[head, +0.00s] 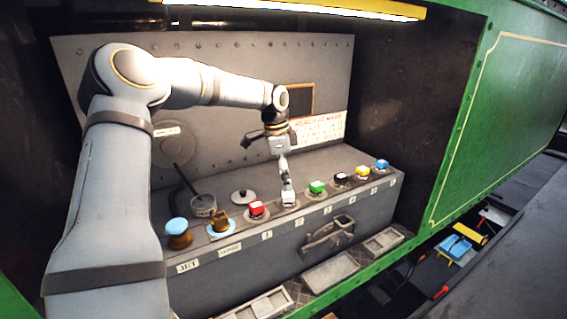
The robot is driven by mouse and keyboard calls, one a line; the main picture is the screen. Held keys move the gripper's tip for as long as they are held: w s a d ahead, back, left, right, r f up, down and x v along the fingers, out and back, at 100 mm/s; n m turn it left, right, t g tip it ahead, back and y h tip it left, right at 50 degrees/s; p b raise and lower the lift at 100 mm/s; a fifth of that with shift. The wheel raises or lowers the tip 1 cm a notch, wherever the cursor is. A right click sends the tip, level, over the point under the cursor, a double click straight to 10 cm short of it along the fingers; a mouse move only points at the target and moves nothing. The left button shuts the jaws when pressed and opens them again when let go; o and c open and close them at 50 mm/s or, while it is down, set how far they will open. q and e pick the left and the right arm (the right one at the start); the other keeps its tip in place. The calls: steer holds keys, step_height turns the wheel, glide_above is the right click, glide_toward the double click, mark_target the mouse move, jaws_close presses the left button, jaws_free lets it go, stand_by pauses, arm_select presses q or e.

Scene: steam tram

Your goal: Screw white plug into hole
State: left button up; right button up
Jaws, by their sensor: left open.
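The white plug (289,198) is in the row of coloured plugs on the front of the grey bench top, between the red plug (256,208) and the green plug (317,187). It looks upright; how deep it sits in its hole cannot be seen. My left gripper (286,183) points down directly above the white plug, with its fingertips at or very near the plug's top. It is open; whether the fingers touch the plug is too small to tell. My right gripper is not in view.
Black (340,179), yellow (362,171) and blue (381,165) plugs continue to the right. A blue-topped knob (177,227), a brown cup (220,221), a small pan (203,205) and a white lid (243,196) stand left. A handle (328,233) juts from the bench front.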

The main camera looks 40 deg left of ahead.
mark_target(288, 193)
arm_select(q)
steer(key=f, duration=0.1)
steer(key=w+f, duration=0.1)
steer(key=f, duration=0.2)
steer(key=shift+w+a+f+p, duration=0.15)
steer(key=shift+a+p, duration=0.15)
steer(key=shift+p, duration=0.1)
steer(key=shift+w+f+p, duration=0.25)
steer(key=shift+f+p, duration=0.05)
steer(key=shift+f, duration=0.9)
steer(key=shift+s+d+f, duration=0.1)
steer(key=shift+d+f, duration=0.05)
steer(key=shift+d, duration=0.05)
steer(key=shift+s+d+f, duration=0.1)
steer(key=shift+d, duration=0.05)
steer(key=shift+c, duration=0.6)
jaws_close()
steer(key=shift+m, duration=1.2)
steer(key=shift+o, duration=0.6)
jaws_free()
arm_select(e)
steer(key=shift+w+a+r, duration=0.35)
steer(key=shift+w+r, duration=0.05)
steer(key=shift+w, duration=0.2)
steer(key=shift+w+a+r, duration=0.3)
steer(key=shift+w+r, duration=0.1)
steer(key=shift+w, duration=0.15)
